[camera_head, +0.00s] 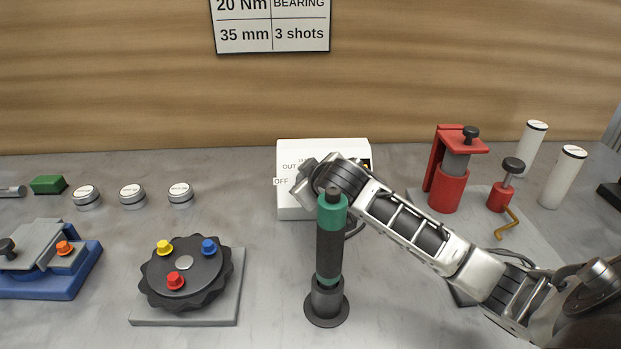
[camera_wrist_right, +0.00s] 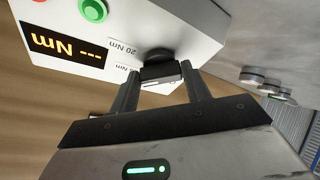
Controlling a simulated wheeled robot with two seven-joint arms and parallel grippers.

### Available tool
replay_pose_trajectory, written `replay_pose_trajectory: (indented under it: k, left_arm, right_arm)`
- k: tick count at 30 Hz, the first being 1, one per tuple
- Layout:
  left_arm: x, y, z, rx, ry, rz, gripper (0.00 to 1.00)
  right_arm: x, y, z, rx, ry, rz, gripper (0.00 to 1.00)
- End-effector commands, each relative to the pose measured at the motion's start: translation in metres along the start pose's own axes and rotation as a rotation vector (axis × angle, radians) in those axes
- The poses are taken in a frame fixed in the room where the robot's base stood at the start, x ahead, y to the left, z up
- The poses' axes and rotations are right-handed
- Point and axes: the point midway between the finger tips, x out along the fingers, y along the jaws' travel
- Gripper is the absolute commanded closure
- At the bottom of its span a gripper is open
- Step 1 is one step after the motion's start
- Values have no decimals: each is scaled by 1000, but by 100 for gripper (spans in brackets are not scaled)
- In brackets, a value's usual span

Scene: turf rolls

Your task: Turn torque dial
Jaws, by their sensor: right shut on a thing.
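The white control box (camera_head: 293,205) stands at the back middle of the bench, partly hidden behind my right arm in the head view. In the right wrist view the box (camera_wrist_right: 100,62) shows a lit display (camera_wrist_right: 65,47) reading "--- Nm", a green button (camera_wrist_right: 93,10) and "20 Nm" labels. My right gripper (camera_wrist_right: 160,82) is shut on the dark torque dial (camera_wrist_right: 158,66) on the box, with one finger on each side. The dial's pointer direction cannot be made out. My left gripper is not in view.
A dark green-and-black upright tool (camera_head: 330,240) stands in front of the box, close to my right arm. A black turntable (camera_head: 186,274) with coloured knobs is left of it. Red press parts (camera_head: 450,185) and white cylinders (camera_head: 563,178) stand at the right. A sign (camera_head: 270,22) reads "20 Nm".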

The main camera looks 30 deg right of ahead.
Motion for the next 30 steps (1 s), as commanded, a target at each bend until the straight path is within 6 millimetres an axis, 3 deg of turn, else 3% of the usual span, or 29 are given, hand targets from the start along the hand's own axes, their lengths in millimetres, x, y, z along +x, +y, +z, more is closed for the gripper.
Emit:
replay_pose_trajectory:
  k: [12, 28, 29, 30]
  left_arm:
    - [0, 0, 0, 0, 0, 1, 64]
    - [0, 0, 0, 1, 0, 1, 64]
    - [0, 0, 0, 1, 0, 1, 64]
    - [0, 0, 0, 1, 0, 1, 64]
  right_arm:
    - [0, -2, 0, 170, -3, 60, 76]
    - [0, -2, 0, 189, -3, 68, 76]
    - [0, -2, 0, 189, -3, 68, 47]
    - [0, -2, 0, 188, -3, 68, 36]
